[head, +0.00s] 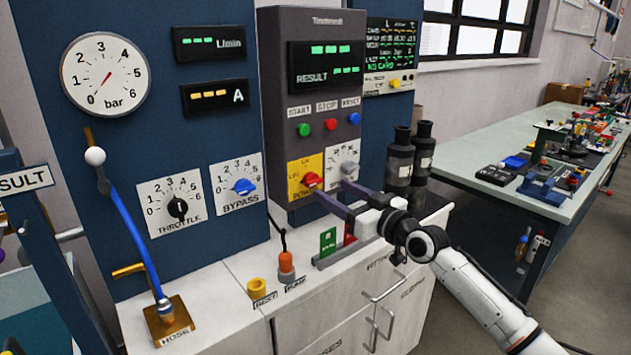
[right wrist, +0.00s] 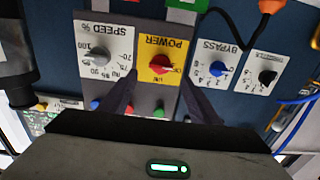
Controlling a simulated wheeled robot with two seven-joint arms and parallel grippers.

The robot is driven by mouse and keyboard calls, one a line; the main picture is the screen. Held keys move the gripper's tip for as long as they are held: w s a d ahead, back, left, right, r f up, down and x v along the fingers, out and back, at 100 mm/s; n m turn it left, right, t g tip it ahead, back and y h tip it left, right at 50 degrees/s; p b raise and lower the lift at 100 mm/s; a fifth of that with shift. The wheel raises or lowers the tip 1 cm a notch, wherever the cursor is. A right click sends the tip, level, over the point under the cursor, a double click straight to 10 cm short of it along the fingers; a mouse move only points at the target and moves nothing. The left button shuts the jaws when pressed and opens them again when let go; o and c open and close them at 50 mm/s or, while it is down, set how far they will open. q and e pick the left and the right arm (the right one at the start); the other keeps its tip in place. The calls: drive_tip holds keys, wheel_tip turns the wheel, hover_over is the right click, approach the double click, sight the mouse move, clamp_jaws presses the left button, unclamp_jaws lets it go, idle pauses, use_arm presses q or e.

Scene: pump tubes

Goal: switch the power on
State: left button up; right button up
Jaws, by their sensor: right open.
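The red POWER knob (head: 311,180) sits on a yellow plate (head: 296,174) low on the front of the grey control box (head: 312,50). It also shows in the right wrist view (right wrist: 160,63), between the two dark fingers. My right gripper (head: 332,190) is open and reaches toward the panel from the right. In the head view, one fingertip is close by the red knob and the other is by the grey SPEED knob (head: 349,170). I cannot tell whether a finger touches either knob. My left gripper is not in view.
START (head: 304,130), STOP (head: 331,124) and RESET (head: 354,118) buttons sit above the knobs. The black THROTTLE knob (head: 178,208) and blue BYPASS knob (head: 244,186) are to the left. Dark cylinders (head: 399,160) stand right of the box. A white counter (head: 240,290) lies below.

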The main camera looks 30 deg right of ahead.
sight(317, 182)
drive_tip(key=w, duration=0.8)
drive_tip(key=shift+w+a, duration=0.1)
drive_tip(key=shift+a, duration=0.25)
drive_tip(key=c, duration=1.1)
